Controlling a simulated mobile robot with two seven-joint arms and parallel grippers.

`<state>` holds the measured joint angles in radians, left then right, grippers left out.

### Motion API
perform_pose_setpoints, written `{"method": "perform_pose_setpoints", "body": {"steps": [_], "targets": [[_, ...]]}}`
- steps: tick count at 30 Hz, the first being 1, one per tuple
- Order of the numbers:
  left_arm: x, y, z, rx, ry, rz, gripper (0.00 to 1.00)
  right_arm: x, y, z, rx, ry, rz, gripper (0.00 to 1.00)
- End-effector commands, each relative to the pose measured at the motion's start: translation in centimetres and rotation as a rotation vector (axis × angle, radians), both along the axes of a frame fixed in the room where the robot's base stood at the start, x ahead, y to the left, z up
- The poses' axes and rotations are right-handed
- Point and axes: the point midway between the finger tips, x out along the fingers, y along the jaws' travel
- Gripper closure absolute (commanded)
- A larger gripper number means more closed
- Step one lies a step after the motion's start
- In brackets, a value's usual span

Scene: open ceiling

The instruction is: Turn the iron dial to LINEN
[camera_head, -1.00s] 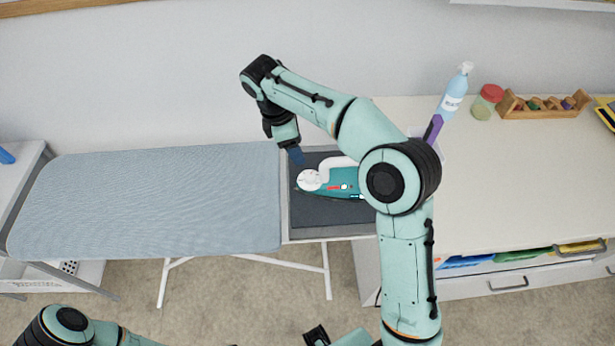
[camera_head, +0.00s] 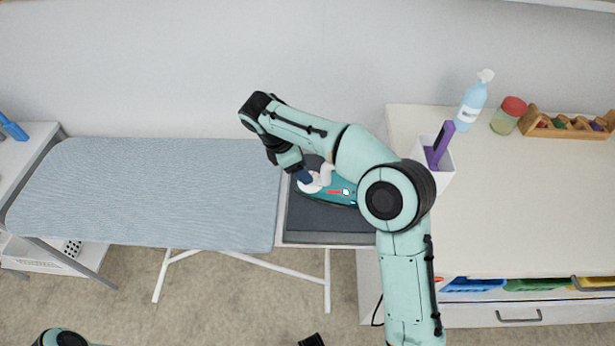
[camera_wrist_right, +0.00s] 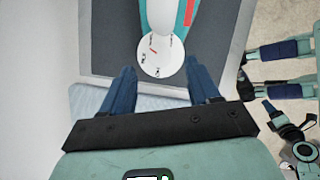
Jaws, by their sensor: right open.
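The iron is teal with a white handle; in the head view the iron (camera_head: 345,188) lies on a dark rest at the right end of the ironing board. Its round white dial (camera_wrist_right: 160,57) has small marks and a red line that are too small to read. The dial also shows in the head view (camera_head: 311,188), partly covered by my right gripper (camera_head: 304,176). In the right wrist view my right gripper (camera_wrist_right: 161,70) is open, its blue fingers to either side of the dial's near edge, with nothing between them gripped. I cannot make out my left gripper.
The dark rest (camera_head: 310,222) has a light frame. The blue-grey ironing board (camera_head: 150,195) is bare. On the right counter (camera_head: 520,200) stand a white cup (camera_head: 445,170) with a purple item, a spray bottle (camera_head: 474,105), a red-lidded jar (camera_head: 508,117) and a wooden rack (camera_head: 560,128).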

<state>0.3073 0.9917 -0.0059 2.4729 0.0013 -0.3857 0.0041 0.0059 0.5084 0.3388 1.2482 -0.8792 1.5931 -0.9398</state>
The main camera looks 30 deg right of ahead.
Motion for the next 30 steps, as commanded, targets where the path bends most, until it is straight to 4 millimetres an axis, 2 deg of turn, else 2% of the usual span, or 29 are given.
{"method": "perform_pose_setpoints", "body": {"steps": [3,7,19,20,24,25,30], "targets": [[-0.2,0.0,-0.6,0.0,0.002,0.0,0.57,-0.3,-0.8,-2.1,0.0,0.003,-0.001,0.39],[-0.3,0.0,-0.8,0.0,0.003,0.0,0.57,-0.4,-1.3,-3.3,0.0,0.002,-0.001,0.39],[-0.3,0.0,-0.8,0.0,0.003,0.0,0.57,-0.4,-1.6,-3.9,0.002,0.0,0.0,0.39],[-0.3,0.0,-0.8,0.0,0.003,0.0,0.57,-0.4,-1.6,-3.9,0.001,0.0,0.0,0.46],[-0.3,0.0,-0.8,0.0,0.003,0.0,0.57,-0.4,-1.6,-3.9,0.001,0.0,0.0,0.91],[-0.3,0.0,-0.8,0.0,0.003,0.0,0.57,-0.4,-1.6,-3.9,0.001,0.0,0.0,0.95],[-0.2,0.0,-0.7,0.0,0.003,0.0,0.57,-0.4,-1.6,-3.9,0.001,0.0,-0.004,0.95]]}}
